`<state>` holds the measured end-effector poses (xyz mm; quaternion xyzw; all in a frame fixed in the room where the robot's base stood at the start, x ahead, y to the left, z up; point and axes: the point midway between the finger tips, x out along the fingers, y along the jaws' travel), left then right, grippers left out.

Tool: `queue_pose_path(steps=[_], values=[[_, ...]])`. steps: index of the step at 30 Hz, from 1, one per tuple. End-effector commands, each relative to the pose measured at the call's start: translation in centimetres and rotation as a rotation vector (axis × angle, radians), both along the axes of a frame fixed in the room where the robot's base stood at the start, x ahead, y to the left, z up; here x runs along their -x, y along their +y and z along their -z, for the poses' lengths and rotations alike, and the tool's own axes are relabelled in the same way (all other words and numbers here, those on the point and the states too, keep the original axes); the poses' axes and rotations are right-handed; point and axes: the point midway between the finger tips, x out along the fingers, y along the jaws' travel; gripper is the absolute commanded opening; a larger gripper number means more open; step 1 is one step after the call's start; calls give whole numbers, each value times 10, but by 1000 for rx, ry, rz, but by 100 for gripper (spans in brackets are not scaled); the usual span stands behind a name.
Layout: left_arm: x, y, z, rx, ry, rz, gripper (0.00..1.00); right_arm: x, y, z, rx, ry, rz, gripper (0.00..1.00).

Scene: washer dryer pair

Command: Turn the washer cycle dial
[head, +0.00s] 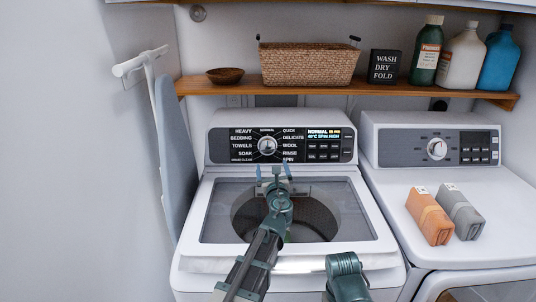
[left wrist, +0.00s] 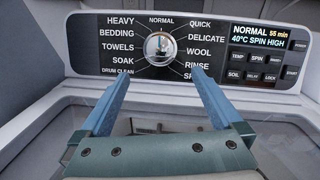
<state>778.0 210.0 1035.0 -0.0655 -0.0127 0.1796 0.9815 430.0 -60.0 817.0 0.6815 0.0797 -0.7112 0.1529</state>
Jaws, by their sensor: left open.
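The washer cycle dial (head: 267,146) is a silver knob on the washer's black control panel, ringed by cycle names. In the left wrist view the dial (left wrist: 159,46) sits straight ahead, just beyond the fingertips, with its marker near the top by NORMAL. The panel display (left wrist: 258,38) reads NORMAL, 55 min, 40°C SPIN HIGH. My left gripper (head: 273,172) is open and empty in front of and a little below the dial. Its two blue fingers (left wrist: 160,78) are spread to either side below the dial, apart from it. My right gripper is not visible.
The washer's glass lid (head: 350,212) lies closed below my left arm. A wooden shelf (head: 220,88) with a basket (head: 308,66) and bottles hangs above. An ironing board (head: 175,150) leans left.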

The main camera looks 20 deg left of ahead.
Motion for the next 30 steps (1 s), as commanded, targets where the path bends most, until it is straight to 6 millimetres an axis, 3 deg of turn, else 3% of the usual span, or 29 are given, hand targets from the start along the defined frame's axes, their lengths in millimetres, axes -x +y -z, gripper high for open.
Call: queue_pose_path(steps=[8,24,30], values=[[-16,6,0,4,0,-2,100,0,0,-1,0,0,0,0],[-110,41,0,6,-1,-3,100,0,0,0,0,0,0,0],[-128,49,0,6,-1,-3,100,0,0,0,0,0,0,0]])
